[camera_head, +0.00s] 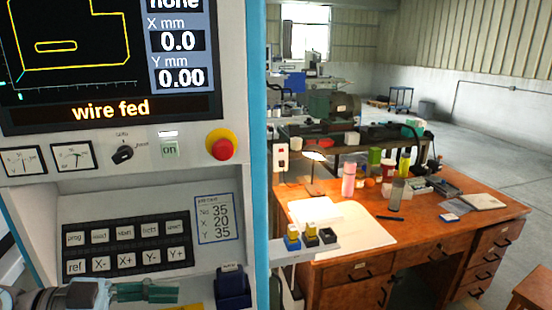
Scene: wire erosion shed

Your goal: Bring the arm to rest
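My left arm comes in at the bottom left, in front of the machine's control panel (40,205). My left gripper (160,291), with dark green fingers, points right, below the keypad (126,244). The fingers look narrow and close together, but their gap cannot be made out. I see nothing clearly held in them. My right gripper is not in view.
The screen (110,112) reads "wire fed". A red stop button (220,145) sticks out of the panel. A dark blue holder (232,289) is right of my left gripper. Beyond, a small shelf (300,252) carries small blocks, and a wooden desk (440,225) holds bottles.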

